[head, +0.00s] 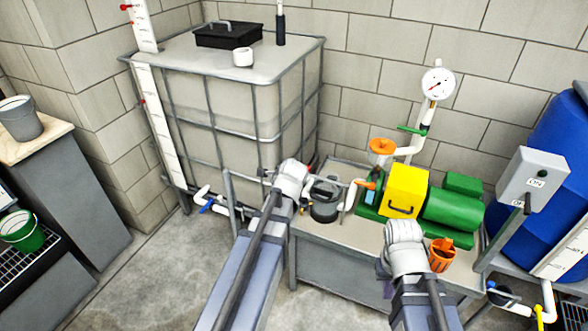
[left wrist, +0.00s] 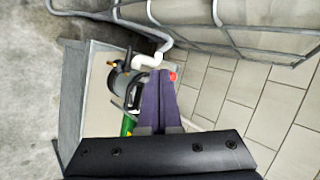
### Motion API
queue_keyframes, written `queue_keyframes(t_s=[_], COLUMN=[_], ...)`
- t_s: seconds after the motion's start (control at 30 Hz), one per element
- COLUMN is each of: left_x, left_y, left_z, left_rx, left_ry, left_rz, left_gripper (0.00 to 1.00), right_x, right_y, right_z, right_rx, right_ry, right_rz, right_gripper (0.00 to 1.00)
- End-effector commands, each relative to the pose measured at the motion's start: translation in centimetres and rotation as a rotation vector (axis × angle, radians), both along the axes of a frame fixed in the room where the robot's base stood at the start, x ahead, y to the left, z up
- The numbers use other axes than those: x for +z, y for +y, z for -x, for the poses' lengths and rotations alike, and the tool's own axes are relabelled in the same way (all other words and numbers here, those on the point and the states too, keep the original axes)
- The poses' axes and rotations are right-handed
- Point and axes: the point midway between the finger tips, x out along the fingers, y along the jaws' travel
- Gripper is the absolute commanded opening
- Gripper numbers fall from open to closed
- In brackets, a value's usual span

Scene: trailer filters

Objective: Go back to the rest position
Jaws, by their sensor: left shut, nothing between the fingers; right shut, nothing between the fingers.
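My left gripper (left wrist: 160,100) shows in the left wrist view as two purple fingers pressed together with nothing between them. They point toward the grey filter pot (left wrist: 126,84), which stands beyond them on the bench. In the head view my left arm reaches up from the bottom middle, its wrist in front of the pot (head: 324,205); its fingers are hidden there. My right arm comes in at the lower right, in front of the bench. Only a small purple part of my right gripper (head: 388,289) shows beside the wrist; it is shut and empty.
The grey bench (head: 335,275) carries a green pump (head: 455,212) with a yellow box (head: 403,190) and an orange cup (head: 441,256). A caged white tank (head: 225,125) stands behind left. A blue barrel (head: 555,155) and switch box (head: 532,178) stand right. Floor (head: 150,270) is clear at left.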

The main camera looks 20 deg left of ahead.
Motion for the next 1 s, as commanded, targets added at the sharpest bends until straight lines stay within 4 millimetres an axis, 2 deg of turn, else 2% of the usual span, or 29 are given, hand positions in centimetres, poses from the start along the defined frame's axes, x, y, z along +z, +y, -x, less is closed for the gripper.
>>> queue_keyframes(t_s=[0.47, 0.57, 0.67, 0.77, 0.8, 0.9, 1.0], left_x=[0.1, 0.0, -0.4, -1.3, -1.6, -2.2, -2.3], left_y=[0.0, -0.7, -3.8, -8.9, -11.1, -16.0, -19.7], left_z=[0.2, 0.5, 2.0, 5.1, 6.7, 11.1, 15.5], left_rx=[0.000, 0.009, 0.057, 0.160, 0.213, 0.356, 0.496], left_ry=[0.000, 0.009, 0.048, 0.131, 0.174, 0.282, 0.383], left_rz=[0.000, 0.021, 0.112, 0.260, 0.318, 0.432, 0.498], left_gripper=[0.00, 0.00, 0.00, 0.00, 0.00, 0.00, 0.00], right_x=[0.1, 0.3, 1.0, 2.0, 2.4, 3.4, 4.1], right_y=[0.0, 0.0, 0.0, 0.0, 0.0, 0.0, 0.0], right_z=[0.0, 0.0, 0.0, 0.0, 0.0, 0.0, 0.0], right_rx=[0.000, 0.000, 0.000, 0.000, 0.000, 0.000, 0.000], right_ry=[0.000, 0.000, 0.000, 0.000, 0.000, 0.000, 0.000], right_rz=[0.000, 0.000, 0.000, 0.000, 0.000, 0.000, 0.000], right_gripper=[0.00, 0.00, 0.00, 0.00, 0.00, 0.00, 0.00])
